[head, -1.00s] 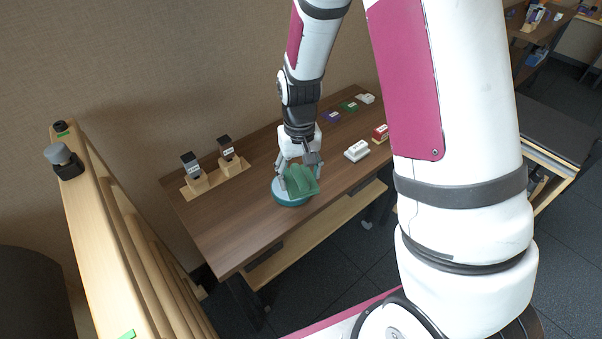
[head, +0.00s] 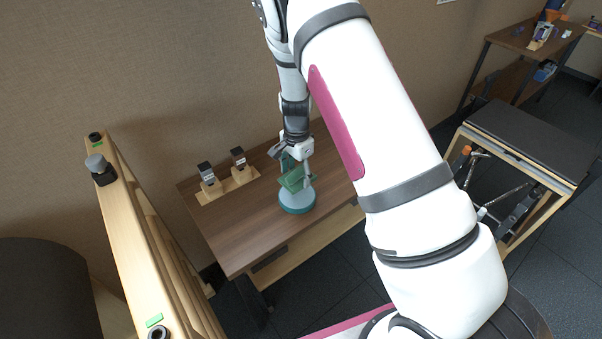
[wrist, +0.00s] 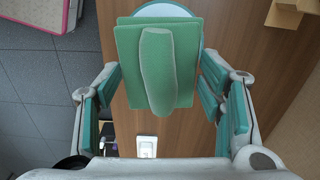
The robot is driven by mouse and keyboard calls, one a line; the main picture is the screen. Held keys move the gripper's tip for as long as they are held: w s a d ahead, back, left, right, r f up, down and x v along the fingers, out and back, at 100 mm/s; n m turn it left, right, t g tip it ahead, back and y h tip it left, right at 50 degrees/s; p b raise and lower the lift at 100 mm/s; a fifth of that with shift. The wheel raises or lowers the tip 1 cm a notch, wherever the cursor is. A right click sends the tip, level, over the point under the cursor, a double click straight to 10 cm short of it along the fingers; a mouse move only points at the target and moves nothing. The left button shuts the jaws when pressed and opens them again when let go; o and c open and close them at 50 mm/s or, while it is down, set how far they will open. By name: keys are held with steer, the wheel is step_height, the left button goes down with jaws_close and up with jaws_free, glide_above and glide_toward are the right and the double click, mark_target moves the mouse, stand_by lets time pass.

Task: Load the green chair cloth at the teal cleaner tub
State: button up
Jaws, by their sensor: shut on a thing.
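The green chair cloth (head: 291,181) is a folded green pad with a raised rounded ridge. In the wrist view the cloth (wrist: 185,60) lies between my fingertips, its ridge running toward the camera. My gripper (head: 295,168) is shut on it and holds it tilted over the teal cleaner tub (head: 297,207). The tub is a low round dish with a pale top. A part of the tub (wrist: 160,10) shows behind the cloth in the wrist view. I cannot tell whether the cloth touches the tub.
The tub stands on a brown wooden table (head: 240,230). A wooden stand (head: 228,186) with two dark labelled blocks is to its left, near the wall. A wooden rail frame (head: 130,220) is at left. A black-topped bench (head: 530,135) is at right. The table's front left is clear.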

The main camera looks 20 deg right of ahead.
mark_target(297, 187)
steer(key=shift+w+f+m, duration=0.2)
steer(key=shift+f+m, duration=0.05)
steer(key=shift+m, duration=0.05)
steer(key=shift+f+b, duration=0.95)
steer(key=shift+f, duration=1.85)
steer(key=shift+f+b, duration=0.35)
steer(key=shift+f, duration=0.2)
steer(key=shift+r+p, duration=1.2)
steer(key=shift+r, duration=2.35)
